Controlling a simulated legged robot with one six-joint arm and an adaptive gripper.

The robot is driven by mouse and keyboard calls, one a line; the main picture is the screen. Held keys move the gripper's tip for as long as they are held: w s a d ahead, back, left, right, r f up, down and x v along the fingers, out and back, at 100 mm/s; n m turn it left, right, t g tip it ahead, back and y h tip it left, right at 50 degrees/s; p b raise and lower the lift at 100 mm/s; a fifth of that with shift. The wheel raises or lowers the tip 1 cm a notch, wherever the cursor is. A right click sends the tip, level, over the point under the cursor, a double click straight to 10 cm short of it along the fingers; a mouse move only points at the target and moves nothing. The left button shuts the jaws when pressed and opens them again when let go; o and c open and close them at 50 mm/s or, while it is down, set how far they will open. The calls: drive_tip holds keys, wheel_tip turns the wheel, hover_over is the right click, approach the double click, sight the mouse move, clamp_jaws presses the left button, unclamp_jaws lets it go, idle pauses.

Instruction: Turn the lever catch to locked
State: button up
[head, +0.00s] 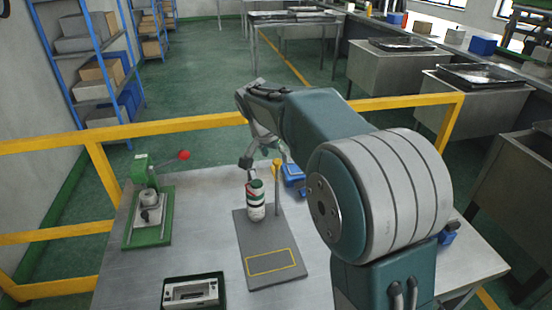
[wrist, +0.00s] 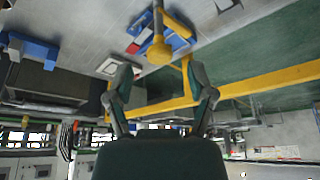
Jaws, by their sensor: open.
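A grey post (head: 278,198) with a yellow top (head: 276,166) stands on a dark grey plate (head: 255,225) beside a white, green and red canister (head: 256,203). I cannot tell for sure whether this is the lever catch. My gripper (head: 266,160) is open and empty above the table, close to the yellow top. In the wrist view the yellow top (wrist: 160,52) shows just above the gap between my fingertips (wrist: 160,76); no contact is visible. A green device (head: 149,220) with a red-balled lever (head: 183,155) stands at the left.
Blue objects (head: 293,174) lie behind the post. A black-framed box (head: 193,292) sits at the table's front edge. A yellow railing (head: 180,127) runs behind the table. The tabletop (head: 205,205) is clear between the green device and the plate.

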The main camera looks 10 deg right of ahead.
drive_tip(key=shift+x, duration=1.05)
clamp_jaws()
drive_tip(key=shift+s+n, duration=0.1)
drive_tip(key=shift+n, duration=0.2)
drive_tip(key=n, duration=0.2)
drive_tip(key=n+t+y, duration=0.1)
drive_tip(key=n, duration=0.1)
drive_tip(key=shift+d+y, duration=0.15)
drive_tip(key=shift+y, duration=0.15)
drive_tip(key=n+y, duration=0.1)
drive_tip(key=n, duration=0.3)
drive_tip(key=shift+d+f+n+y, duration=0.1)
drive_tip(key=shift+n+y, duration=0.3)
drive_tip(key=n, duration=0.2)
drive_tip(key=n+y, duration=0.1)
drive_tip(key=n, duration=0.1)
drive_tip(key=shift+n+y, duration=0.3)
drive_tip(key=shift+d+n+g+y, duration=0.1)
drive_tip(key=shift+n+g+y, duration=0.5)
drive_tip(key=shift+n, duration=1.3)
